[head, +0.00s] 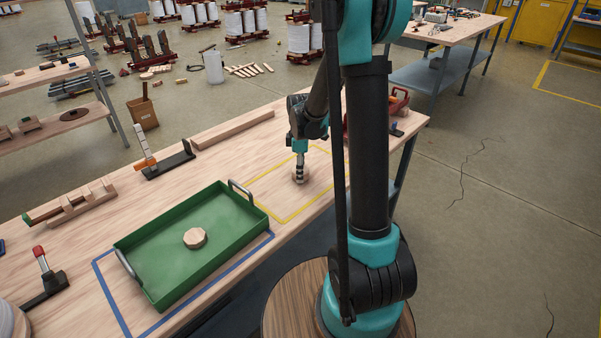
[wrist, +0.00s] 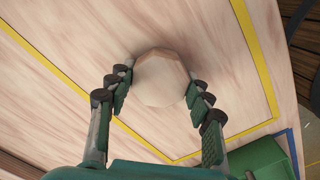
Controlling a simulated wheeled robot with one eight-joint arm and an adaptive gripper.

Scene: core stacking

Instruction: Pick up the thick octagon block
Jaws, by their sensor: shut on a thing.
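A pale wooden octagon block (wrist: 161,79) is between the two fingers of my gripper (wrist: 158,88), which is shut on it in the wrist view. In the head view my gripper (head: 300,170) points down inside the yellow taped square, and its fingers hide most of the block. The block is on or very close to the table; I cannot tell if it is clear of it. Another octagon block (head: 195,238) lies flat in the green tray (head: 245,212), apart from my gripper.
The wooden table (head: 225,165) has a blue taped outline (head: 112,294) around the tray. A long wooden bar (head: 232,130), a clamp (head: 168,163) and a red toolbox (head: 399,101) stand along the far side. The table around the held block is clear.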

